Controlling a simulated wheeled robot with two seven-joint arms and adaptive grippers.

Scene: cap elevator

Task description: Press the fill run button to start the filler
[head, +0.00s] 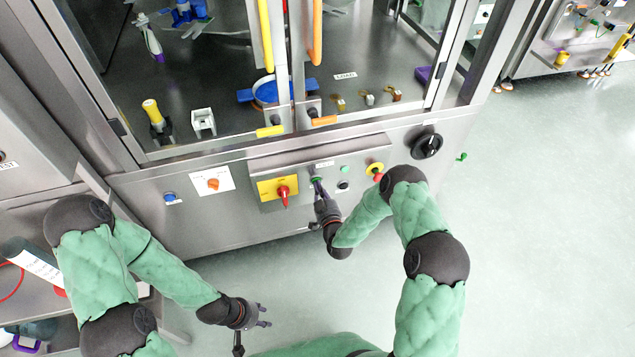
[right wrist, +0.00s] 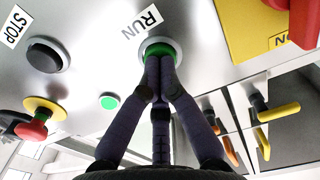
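The green run button (right wrist: 158,50) sits in a grey ring below a "RUN" label in the right wrist view. In the head view the green button (head: 316,180) shows on the machine's control panel. My right gripper (right wrist: 159,68) has its fingertips together at the green button, overlapping its face; whether they touch it or push it in I cannot tell. It also shows in the head view (head: 319,190), pointed up at the panel. My left gripper (head: 263,316) is away from the panel, low in front of the machine, with its fingers apart and empty.
Beside the button are a black stop button (right wrist: 45,57), a small green light (right wrist: 109,101), a red emergency knob (right wrist: 32,129) and a red rotary switch on a yellow plate (head: 270,190). Yellow and orange door handles (head: 316,32) stand above. The floor at right is clear.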

